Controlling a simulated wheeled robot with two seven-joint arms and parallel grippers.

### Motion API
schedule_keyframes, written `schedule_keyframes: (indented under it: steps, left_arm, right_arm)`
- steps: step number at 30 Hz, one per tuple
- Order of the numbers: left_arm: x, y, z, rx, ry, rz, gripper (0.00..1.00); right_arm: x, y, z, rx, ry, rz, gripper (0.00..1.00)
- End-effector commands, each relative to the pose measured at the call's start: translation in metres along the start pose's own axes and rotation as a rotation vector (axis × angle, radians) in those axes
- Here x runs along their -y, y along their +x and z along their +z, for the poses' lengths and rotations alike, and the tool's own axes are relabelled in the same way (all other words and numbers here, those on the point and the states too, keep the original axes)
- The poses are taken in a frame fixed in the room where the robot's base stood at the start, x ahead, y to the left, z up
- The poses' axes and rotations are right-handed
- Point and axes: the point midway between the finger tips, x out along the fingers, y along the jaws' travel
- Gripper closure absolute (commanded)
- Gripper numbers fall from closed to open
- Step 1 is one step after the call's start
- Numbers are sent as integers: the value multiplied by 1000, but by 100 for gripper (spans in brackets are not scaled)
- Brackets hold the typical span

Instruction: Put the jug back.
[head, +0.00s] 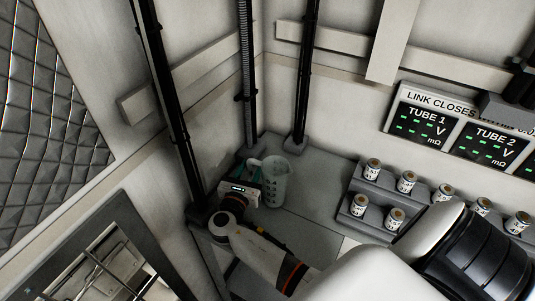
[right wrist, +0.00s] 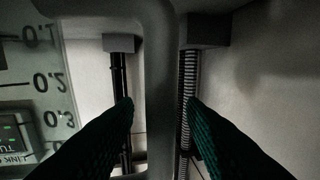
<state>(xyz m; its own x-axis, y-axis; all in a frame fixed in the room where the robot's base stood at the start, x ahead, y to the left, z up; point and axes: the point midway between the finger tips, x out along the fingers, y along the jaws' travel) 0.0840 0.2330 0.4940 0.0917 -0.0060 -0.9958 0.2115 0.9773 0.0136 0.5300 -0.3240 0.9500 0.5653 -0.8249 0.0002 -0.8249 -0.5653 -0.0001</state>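The jug (head: 275,182) is a clear, pale measuring jug with markings, standing upright on the grey surface in the corner. My right gripper (head: 252,164) is at the jug's left side, by its handle. In the right wrist view, the handle (right wrist: 159,85) is a grey vertical bar between the two dark green fingers (right wrist: 160,108). Gaps show on both sides of it, so the fingers look open and not closed on it. The jug's wall with its scale (right wrist: 45,85) fills the left of that view. My left gripper is not in view.
Black posts (head: 301,75) and a ribbed post (head: 246,70) rise close behind the jug. A stepped grey rack (head: 372,220) with several small canisters (head: 407,182) stands to the right. Tube display panels (head: 427,122) hang on the wall. The grey surface (head: 318,195) between jug and rack is clear.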

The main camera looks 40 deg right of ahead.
Motion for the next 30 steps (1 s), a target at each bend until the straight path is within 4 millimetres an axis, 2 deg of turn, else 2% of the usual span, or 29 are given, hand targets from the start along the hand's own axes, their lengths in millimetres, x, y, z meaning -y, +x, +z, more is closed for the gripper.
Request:
schedule_keyframes:
  steps: [1, 7, 16, 19, 23, 30]
  left_arm:
    - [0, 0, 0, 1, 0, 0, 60]
    - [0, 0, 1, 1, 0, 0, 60]
    - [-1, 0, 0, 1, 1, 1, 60]
    - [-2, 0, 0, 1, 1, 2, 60]
    - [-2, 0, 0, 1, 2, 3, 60]
    - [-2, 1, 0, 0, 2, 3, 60]
  right_arm:
    - [0, 0, 0, 0, 0, 0, 68]
    - [0, 0, 0, 0, 0, 0, 100]
    - [0, -1, 0, 0, 0, 0, 100]
    - [0, -1, -6, 0, 2, 0, 100]
    - [0, -1, -26, -1, 5, 0, 100]
    - [0, -1, -75, -1, 6, 0, 100]
